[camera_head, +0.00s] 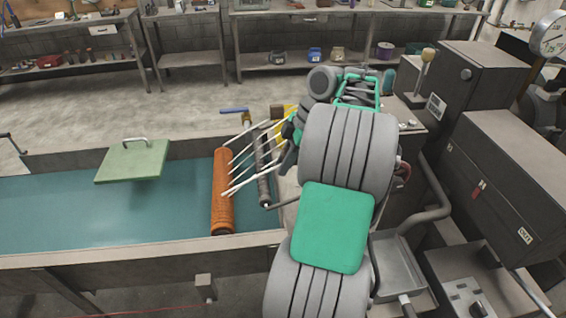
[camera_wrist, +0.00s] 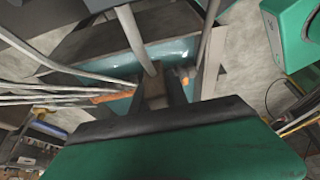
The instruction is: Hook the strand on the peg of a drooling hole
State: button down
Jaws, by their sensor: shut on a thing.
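Several white strands (camera_head: 242,160) run from the machine side at upper right to the orange roller (camera_head: 221,190) over the trough. In the wrist view, pale strands (camera_wrist: 60,88) fan out at the left. My gripper (camera_wrist: 158,92) is shut, with a pale strand (camera_wrist: 137,40) seeming to run up from between its dark fingers. In the head view my grey and green arm hides most of the gripper and the die face. I cannot make out the peg or a drooling hole in either view.
The blue-green trough (camera_head: 80,212) fills the lower left, with a green lid with a handle (camera_head: 132,162) above it. Dark machine cabinets (camera_head: 510,185) crowd the right side. Open floor (camera_head: 150,110) lies behind the trough.

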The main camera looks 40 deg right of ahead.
dwell(0.4)
jog(key=c, duration=1.2)
grip_release()
jog(key=p+v, duration=0.5)
jog(key=v, duration=0.3)
jog(key=w+a+r+m+h, duration=0.1)
jog(key=w+a+m, duration=0.2)
jog(key=a, duration=0.9)
jog(key=w+a+r+m+h, duration=0.1)
jog(key=w+a+m, duration=0.2)
jog(key=a, duration=1)
jog(key=s+a+f+m+t+h, duration=0.1)
jog(key=s+a+f+m, duration=0.4)
jog(key=s, duration=0.3)
jog(key=shift+s+t+h, duration=0.4)
